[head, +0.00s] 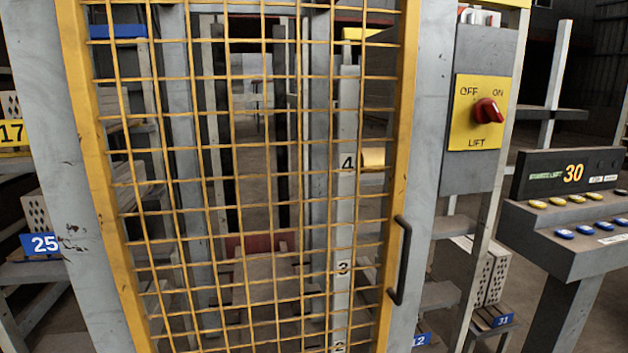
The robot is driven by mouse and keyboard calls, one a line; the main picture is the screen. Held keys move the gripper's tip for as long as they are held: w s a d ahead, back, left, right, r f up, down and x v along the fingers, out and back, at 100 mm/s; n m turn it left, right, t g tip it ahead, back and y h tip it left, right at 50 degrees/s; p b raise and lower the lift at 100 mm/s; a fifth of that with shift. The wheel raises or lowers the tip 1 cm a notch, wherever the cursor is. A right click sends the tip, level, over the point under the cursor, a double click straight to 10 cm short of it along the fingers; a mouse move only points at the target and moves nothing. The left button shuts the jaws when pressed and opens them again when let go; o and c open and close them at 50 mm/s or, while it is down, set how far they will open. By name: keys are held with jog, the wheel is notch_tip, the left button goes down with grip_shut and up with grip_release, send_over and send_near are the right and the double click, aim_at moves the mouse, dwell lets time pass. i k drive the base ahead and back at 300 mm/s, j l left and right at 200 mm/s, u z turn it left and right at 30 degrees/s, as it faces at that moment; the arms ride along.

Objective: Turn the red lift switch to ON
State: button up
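The red lift switch (488,110) is a rotary knob on a yellow plate (463,134), right of the mesh gate. The plate reads OFF at upper left, ON at upper right and LIFT below. The plate is fixed to a grey box (472,180) on a post. The knob is small and seen at an angle, so I cannot tell for sure which label it points to. My gripper is not in view, and nothing covers the knob.
A yellow-framed mesh gate (406,130) with a black handle (402,262) fills the middle and appears closed. At the right stands a console (560,225) with yellow and blue buttons and a display reading 30. Racks with numbered tags, such as 25 (42,244), flank the gate.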

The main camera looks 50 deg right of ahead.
aim_at(485, 111)
jog(key=l+z, duration=0.1)
jog(key=z, duration=0.35)
jog(key=i+z, duration=0.1)
jog(key=z, duration=0.4)
jog(key=i+z, duration=0.1)
jog(key=z, duration=0.35)
